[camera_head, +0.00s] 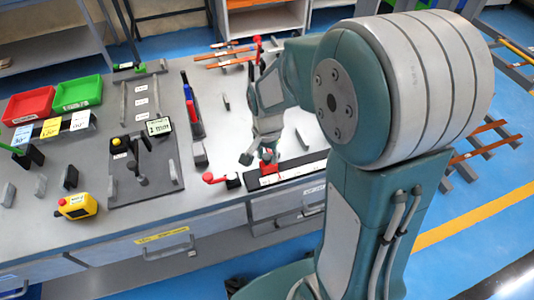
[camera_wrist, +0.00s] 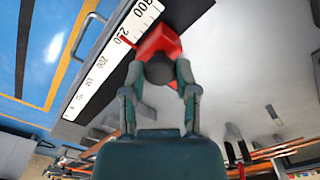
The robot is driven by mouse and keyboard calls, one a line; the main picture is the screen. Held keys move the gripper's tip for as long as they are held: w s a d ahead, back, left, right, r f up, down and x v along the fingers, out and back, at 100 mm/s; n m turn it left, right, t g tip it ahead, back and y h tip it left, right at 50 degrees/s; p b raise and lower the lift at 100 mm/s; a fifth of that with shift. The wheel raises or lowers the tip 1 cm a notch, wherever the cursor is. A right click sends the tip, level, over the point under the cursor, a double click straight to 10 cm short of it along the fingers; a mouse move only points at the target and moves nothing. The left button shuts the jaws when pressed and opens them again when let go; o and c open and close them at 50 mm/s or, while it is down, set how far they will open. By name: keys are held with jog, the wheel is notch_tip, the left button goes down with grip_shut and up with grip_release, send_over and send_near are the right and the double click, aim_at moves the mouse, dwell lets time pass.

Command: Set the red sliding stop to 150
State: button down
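The red sliding stop (camera_head: 268,167) sits on the dark rail at the bench's front edge, below my gripper (camera_head: 257,157). In the wrist view the stop (camera_wrist: 160,42) has a black round knob (camera_wrist: 161,71) on its near side. Its thin red pointer (camera_wrist: 127,40) lies by the scale mark that looks like 250. The white scale (camera_wrist: 100,76) shows 300 above that mark and 200 and lower numbers toward the lower left. My gripper's fingers (camera_wrist: 160,72) are spread on either side of the knob; I cannot tell whether they touch it.
A red-handled lever (camera_head: 213,178) stands left of the stop. The black bender plate (camera_head: 145,170), a yellow control box (camera_head: 76,206), and red (camera_head: 28,105) and green (camera_head: 78,93) trays are farther left. Copper bars (camera_head: 228,57) lie at the back.

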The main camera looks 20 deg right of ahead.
jog(key=shift+d, duration=0.1)
jog(key=d, duration=1)
jog(key=shift+c, duration=1.9)
grip_release()
jog(key=shift+a, duration=0.15)
notch_tip(320, 180, up, 12)
jog(key=shift+w, duration=0.1)
